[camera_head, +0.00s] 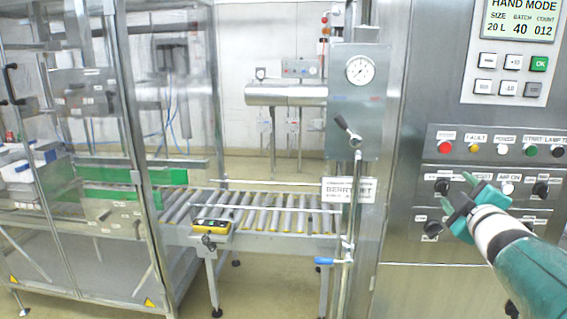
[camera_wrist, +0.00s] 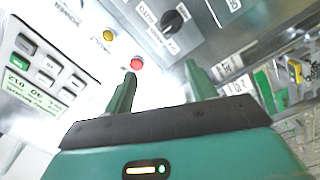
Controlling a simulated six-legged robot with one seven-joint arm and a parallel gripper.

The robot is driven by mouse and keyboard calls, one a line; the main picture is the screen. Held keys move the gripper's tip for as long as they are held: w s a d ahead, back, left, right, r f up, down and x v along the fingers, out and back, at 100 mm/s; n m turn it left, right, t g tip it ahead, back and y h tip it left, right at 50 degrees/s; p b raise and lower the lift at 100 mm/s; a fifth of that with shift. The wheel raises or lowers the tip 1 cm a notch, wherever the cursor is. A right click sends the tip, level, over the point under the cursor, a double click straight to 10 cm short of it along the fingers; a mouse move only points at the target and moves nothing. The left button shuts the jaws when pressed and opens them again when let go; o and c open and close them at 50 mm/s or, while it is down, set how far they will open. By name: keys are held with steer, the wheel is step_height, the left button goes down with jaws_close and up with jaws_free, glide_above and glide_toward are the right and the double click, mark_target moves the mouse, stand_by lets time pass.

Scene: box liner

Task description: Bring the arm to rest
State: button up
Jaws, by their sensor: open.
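My gripper (camera_head: 457,192) is at the right of the head view, in front of the lower rows of the control panel (camera_head: 408,215). Its two green fingers are apart and hold nothing. In the wrist view the open gripper (camera_wrist: 162,88) points at the panel face. A red button (camera_wrist: 137,63) shows close to its left finger there. I cannot tell whether that finger touches it. A black rotary knob (camera_wrist: 172,21) is above. My arm comes in from the lower right of the head view.
A roller conveyor (camera_head: 262,214) with a yellow-black box (camera_head: 211,227) on its near edge runs across the middle. Glazed machine frames fill the left. Bare floor shows below.

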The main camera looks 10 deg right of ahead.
steer(key=s+a+f+m+g+y, duration=0.2)
steer(key=s+a+f, duration=0.3)
steer(key=a, duration=0.5)
steer(key=s+a+f+m+g+y, duration=0.2)
steer(key=s+a+f+g, duration=0.3)
steer(key=a, duration=0.6)
steer(key=s+a+f+m+g+y, duration=0.1)
steer(key=s+a+f+m+g, duration=0.3)
steer(key=a, duration=0.6)
step_height(320, 180, down, 3)
steer(key=s, duration=0.2)
steer(key=shift+s+a+f+m+y, duration=0.2)
steer(key=shift+s+a+m+y, duration=0.1)
steer(key=shift+s+a+y, duration=0.1)
steer(key=c, duration=0.4)
steer(key=shift+c, duration=0.2)
steer(key=shift+a, duration=0.1)
